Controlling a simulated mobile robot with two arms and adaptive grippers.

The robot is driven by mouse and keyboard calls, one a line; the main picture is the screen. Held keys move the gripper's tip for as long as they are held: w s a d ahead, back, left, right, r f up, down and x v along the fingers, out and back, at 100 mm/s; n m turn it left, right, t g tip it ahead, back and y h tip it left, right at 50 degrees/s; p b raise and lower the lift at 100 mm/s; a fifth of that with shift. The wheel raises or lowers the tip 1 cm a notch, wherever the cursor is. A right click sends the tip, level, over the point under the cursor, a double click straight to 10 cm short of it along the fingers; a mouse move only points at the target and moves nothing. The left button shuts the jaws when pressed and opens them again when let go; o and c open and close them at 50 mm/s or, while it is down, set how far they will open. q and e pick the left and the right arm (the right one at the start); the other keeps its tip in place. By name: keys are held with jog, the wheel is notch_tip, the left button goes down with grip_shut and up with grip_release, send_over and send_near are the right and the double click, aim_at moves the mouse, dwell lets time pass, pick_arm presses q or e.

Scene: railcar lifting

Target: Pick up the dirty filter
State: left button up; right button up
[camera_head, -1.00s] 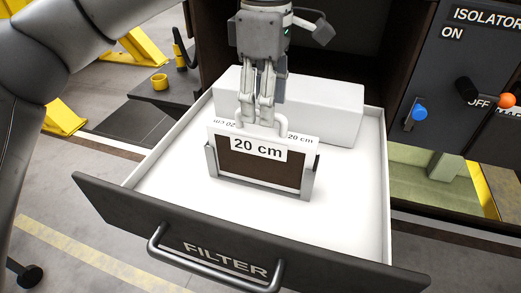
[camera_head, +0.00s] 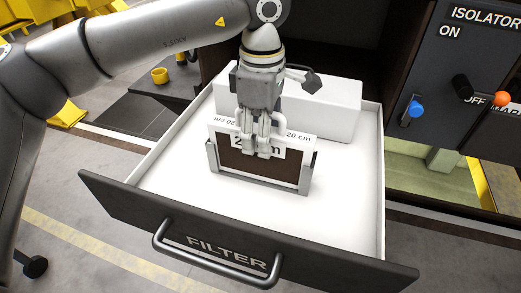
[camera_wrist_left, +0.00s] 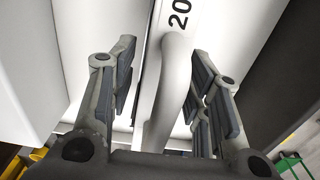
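The dirty filter (camera_head: 233,163) has a white frame, a brown face and a "20 cm" label. It stands upright in a grey holder (camera_head: 305,178) inside the open drawer. My left gripper (camera_head: 261,150) points down at the filter's top and hides much of the label in the head view. In the left wrist view, the filter's pale handle (camera_wrist_left: 177,85) lies between the fingers of my left gripper (camera_wrist_left: 163,75). Gaps show on both sides of the handle, so the gripper is open. My right gripper is not in view.
The drawer (camera_head: 245,225), marked "FILTER", has a front handle (camera_head: 212,262) and low white walls. A white block (camera_head: 330,110) lies behind the filter. An isolator panel (camera_head: 460,90) with blue and orange knobs stands to the right. The drawer floor in front of the filter is clear.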

pick_arm(q)
grip_shut()
jog(key=shift+r, duration=0.1)
